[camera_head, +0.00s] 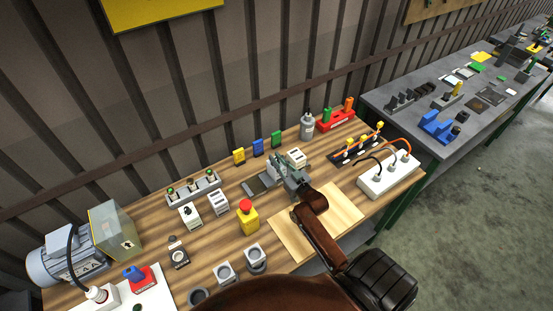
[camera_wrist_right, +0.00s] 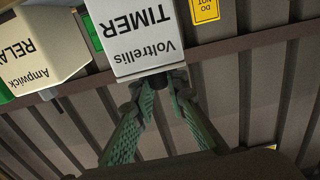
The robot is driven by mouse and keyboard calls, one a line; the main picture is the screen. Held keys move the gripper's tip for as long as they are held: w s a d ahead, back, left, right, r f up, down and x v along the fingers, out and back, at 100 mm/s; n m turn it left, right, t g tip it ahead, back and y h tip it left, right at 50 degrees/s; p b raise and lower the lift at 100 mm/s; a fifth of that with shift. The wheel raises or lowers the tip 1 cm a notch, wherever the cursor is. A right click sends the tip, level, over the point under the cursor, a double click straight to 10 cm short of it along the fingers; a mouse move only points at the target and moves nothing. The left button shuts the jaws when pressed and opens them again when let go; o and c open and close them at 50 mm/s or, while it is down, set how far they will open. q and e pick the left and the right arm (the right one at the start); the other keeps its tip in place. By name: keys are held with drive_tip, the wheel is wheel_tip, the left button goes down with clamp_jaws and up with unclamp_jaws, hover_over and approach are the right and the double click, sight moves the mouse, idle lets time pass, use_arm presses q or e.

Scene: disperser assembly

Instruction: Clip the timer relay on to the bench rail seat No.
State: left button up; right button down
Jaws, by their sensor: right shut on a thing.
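The timer relay (camera_wrist_right: 145,35) is a white block marked "Voltrellis TIMER", large in the right wrist view. My right gripper (camera_wrist_right: 161,82) has its green fingers closed in on the block's near end and is shut on it. In the head view my right gripper (camera_head: 283,170) is over the back middle of the bench. A white block (camera_head: 296,157) shows just beyond it; I cannot tell whether this is the timer. A grey plate (camera_head: 258,185) lies left of the gripper. The rail seat is not clearly visible. My left gripper is out of view.
A block marked "Ampwick RELAY" (camera_wrist_right: 40,50) is close beside the timer in the wrist view. A yellow box with a red button (camera_head: 247,217) stands left of my arm. A white socket block (camera_head: 390,175) is to the right. Coloured parts stand behind.

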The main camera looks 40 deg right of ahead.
drive_tip(key=shift+f, duration=0.3)
drive_tip(key=c, duration=1.8)
unclamp_jaws()
drive_tip(key=shift+f, duration=0.15)
drive_tip(key=shift+s, duration=0.1)
drive_tip(key=s, duration=0.4)
drive_tip(key=s+a, duration=0.1)
drive_tip(key=s, duration=0.6)
drive_tip(key=shift+s+a, duration=0.15)
drive_tip(key=shift+s, duration=0.2)
